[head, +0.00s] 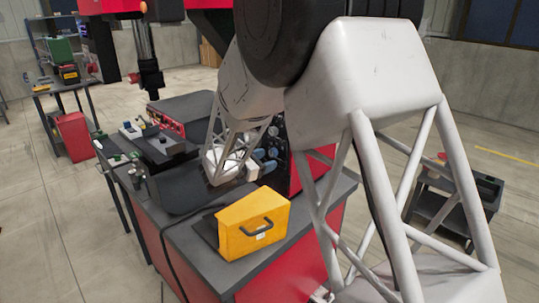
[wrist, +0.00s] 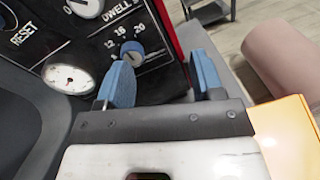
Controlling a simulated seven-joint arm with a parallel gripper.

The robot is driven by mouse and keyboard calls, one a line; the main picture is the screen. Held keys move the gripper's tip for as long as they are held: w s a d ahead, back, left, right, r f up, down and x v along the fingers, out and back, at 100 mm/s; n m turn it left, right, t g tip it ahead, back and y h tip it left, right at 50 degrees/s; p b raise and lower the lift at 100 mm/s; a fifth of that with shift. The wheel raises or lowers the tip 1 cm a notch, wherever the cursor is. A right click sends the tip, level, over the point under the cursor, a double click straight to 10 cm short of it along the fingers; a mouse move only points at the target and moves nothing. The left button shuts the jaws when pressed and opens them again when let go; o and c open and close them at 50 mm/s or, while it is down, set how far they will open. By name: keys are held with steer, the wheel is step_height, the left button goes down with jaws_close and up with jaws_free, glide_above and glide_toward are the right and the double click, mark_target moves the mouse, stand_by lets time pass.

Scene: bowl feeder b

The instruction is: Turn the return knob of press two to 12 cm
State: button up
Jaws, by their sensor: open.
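In the wrist view, a round knob with a blue-grey face (wrist: 132,50) sits on a dark panel, with scale numbers 8, 12, 16 and 20 around it. Its own label is hidden, so I cannot tell whether it is the return knob, and its setting is too small to read surely. My gripper (wrist: 160,62) has two blue fingers, apart and with nothing between them. The left finger overlaps the panel just below the knob; the right finger is off to the right of it. In the head view my arm mostly covers the panel area.
A white round gauge (wrist: 68,79) is left of the knob, and a white dial (wrist: 86,6) is above, near the words "DWELL S" and "RESET". A yellow box with a black handle (head: 240,240) stands on the grey bench top (head: 190,238), close to my arm.

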mark_target(271, 153)
steer(key=shift+n+t, duration=0.9)
steer(key=a, duration=0.1)
steer(key=w+a+f, duration=0.2)
steer(key=a, duration=0.1)
steer(key=shift+w, duration=0.1)
steer(key=shift+x, duration=3.9)
steer(key=c, duration=0.9)
